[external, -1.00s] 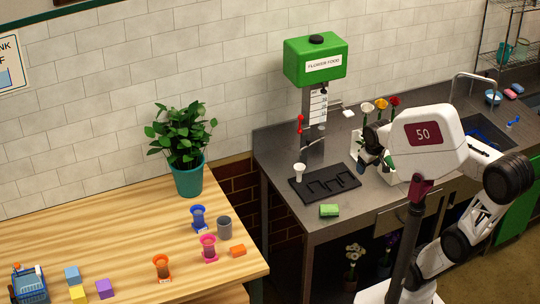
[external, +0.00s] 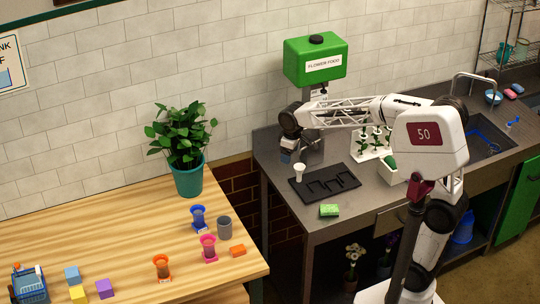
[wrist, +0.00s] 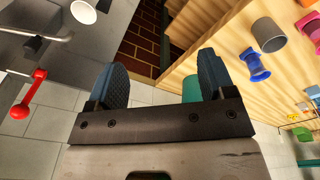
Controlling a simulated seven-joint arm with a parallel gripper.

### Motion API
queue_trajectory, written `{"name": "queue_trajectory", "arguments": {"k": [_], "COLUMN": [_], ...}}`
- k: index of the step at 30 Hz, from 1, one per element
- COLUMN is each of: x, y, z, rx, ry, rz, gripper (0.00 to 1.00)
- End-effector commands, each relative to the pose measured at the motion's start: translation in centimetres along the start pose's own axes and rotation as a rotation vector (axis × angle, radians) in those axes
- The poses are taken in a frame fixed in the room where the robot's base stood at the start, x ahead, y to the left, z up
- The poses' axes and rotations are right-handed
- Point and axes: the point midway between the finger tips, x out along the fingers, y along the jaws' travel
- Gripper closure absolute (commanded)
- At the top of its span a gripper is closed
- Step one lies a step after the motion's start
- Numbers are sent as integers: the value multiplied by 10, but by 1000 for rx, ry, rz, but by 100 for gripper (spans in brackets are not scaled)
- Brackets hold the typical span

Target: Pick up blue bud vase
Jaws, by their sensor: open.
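The blue bud vase (external: 199,218) stands on the wooden table, near its right end, behind the pink vase. It also shows in the wrist view (wrist: 254,66), to the right of my fingers. My gripper (wrist: 158,78) is open and empty, its two dark ribbed fingers apart. In the external view my gripper (external: 287,158) is over the left part of the grey counter, in front of the green flower food dispenser. It is well to the right of the blue vase and does not touch it.
A grey cup (external: 224,228), a pink vase (external: 208,248), an orange block (external: 238,251) and an orange vase (external: 162,267) stand near the blue vase. A potted plant (external: 188,180) is behind it. A gap separates table and counter. The dispenser's red lever (wrist: 30,95) is near my gripper.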

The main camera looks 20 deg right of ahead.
Motion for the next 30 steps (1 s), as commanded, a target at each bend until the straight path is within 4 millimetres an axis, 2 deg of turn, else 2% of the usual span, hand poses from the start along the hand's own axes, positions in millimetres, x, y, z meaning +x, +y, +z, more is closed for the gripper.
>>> {"name": "queue_trajectory", "arguments": {"k": [1, 6, 11, 18, 24, 30], "x": [6, 22, 40, 71, 102, 128], "y": [-10, -41, -75, -136, -195, -246], "z": [-17, -67, -112, -173, -217, -249], "rx": [-29, -123, -212, -346, -457, -547], "ry": [-6, -20, -33, -50, -68, -80], "rz": [-4, -14, -24, -36, -47, -55], "gripper": [24, 24, 24, 24, 24, 24]}}
